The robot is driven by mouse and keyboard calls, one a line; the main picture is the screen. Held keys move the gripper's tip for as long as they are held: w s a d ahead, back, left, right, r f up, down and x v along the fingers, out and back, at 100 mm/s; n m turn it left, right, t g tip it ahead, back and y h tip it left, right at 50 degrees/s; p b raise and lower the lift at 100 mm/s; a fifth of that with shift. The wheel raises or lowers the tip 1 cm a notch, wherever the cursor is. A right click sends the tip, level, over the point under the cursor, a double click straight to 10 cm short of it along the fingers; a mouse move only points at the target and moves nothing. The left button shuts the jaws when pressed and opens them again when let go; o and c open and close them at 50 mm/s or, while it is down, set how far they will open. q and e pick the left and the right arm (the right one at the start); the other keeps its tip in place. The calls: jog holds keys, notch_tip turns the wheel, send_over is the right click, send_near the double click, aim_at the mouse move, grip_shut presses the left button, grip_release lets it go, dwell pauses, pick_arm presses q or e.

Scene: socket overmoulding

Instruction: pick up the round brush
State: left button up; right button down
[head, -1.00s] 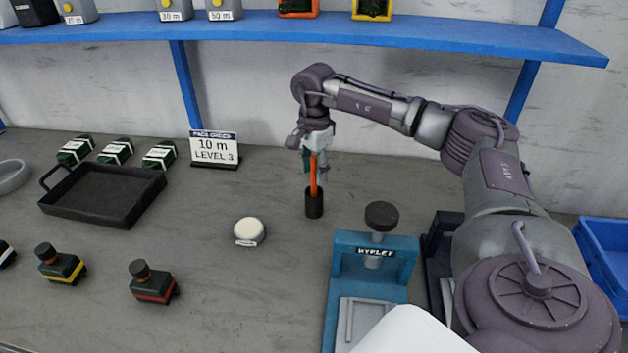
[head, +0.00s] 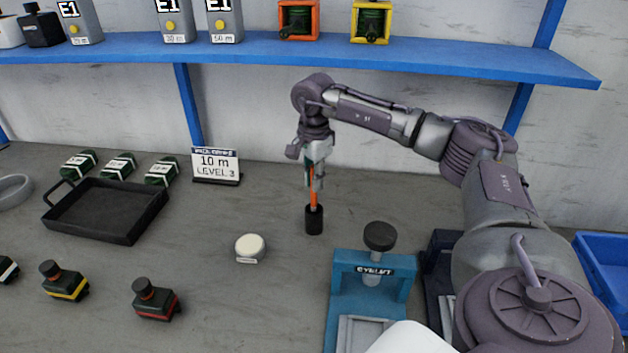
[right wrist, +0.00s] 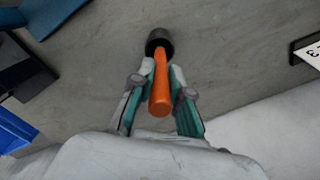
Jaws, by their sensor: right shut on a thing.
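The round brush has an orange handle and a black cylindrical head. In the head view the brush (head: 314,217) stands upright, head down, at the middle of the bench. I cannot tell whether its head touches the bench. My right gripper (head: 315,178) is above it, shut on the orange handle. In the right wrist view the brush (right wrist: 160,85) lies between the teal-padded fingers of the right gripper (right wrist: 160,90), with its black head beyond them. My left gripper is not in view.
A blue press (head: 372,268) stands close to the right of the brush. A white round puck (head: 250,247) lies to its left. A black tray (head: 105,235) and a "10 m LEVEL 3" sign (head: 216,165) are further left. A blue shelf (head: 300,58) runs above.

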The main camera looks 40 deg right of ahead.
notch_tip(320, 180, up, 5)
jog(key=p, duration=0.3)
jog(key=shift+s+a+r+p, duration=0.1)
jog(key=shift+a+r+p, duration=0.1)
jog(key=shift+p, duration=0.15)
jog(key=s+a+b, duration=0.1)
jog(key=s+a, duration=1)
jog(key=a, duration=0.2)
jog(key=shift+a+f, duration=0.35)
jog(key=shift+f, duration=0.1)
dwell(0.5)
